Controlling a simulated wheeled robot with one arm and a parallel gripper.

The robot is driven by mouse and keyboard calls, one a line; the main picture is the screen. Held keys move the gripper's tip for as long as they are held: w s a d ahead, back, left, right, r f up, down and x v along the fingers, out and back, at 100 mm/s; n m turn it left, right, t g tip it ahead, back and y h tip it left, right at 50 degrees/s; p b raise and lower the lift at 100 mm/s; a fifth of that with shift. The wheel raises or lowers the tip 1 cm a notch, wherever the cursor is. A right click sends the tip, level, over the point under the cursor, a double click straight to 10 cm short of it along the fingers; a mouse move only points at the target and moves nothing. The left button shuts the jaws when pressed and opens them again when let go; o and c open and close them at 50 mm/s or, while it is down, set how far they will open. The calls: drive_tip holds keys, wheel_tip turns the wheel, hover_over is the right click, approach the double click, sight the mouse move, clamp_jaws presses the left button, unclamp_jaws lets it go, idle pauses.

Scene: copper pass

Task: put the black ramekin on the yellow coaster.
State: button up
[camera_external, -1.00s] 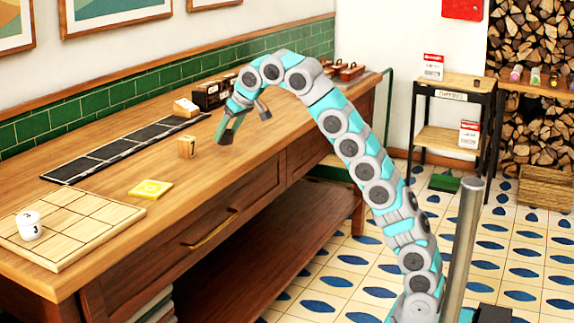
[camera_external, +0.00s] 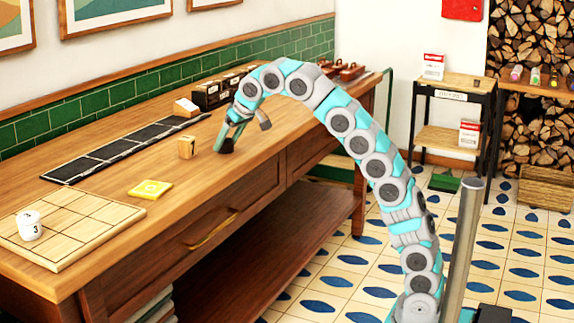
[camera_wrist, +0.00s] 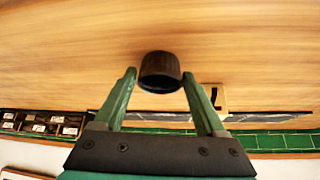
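The black ramekin (camera_external: 227,147) stands on the wooden counter, partly hidden by my gripper (camera_external: 228,140) in the external view. In the wrist view the ramekin (camera_wrist: 160,72) shows dark and round, at the level of my green fingertips (camera_wrist: 159,80). The fingers are spread, one on each side of it, with a visible gap to each. My gripper is open and holds nothing. The yellow coaster (camera_external: 150,188) lies flat on the counter to the left and nearer the front edge. Its top is bare. It does not show in the wrist view.
A wooden number block (camera_external: 187,148) stands just left of the ramekin. A long black slotted strip (camera_external: 120,150) lies behind. A wooden grid board (camera_external: 75,225) with a white numbered cup (camera_external: 29,226) is at the left. Dark boxes (camera_external: 210,93) stand at the back.

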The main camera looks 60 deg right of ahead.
drive_tip(key=o, duration=0.3)
drive_tip(key=v, duration=0.5)
drive_tip(key=shift+w+a+r, duration=0.1)
drive_tip(key=shift+w+a, duration=0.05)
drive_tip(key=shift+w, duration=0.05)
drive_tip(key=shift+o, duration=0.4)
drive_tip(key=shift+p+v, duration=0.45)
drive_tip(key=shift+v, duration=0.95)
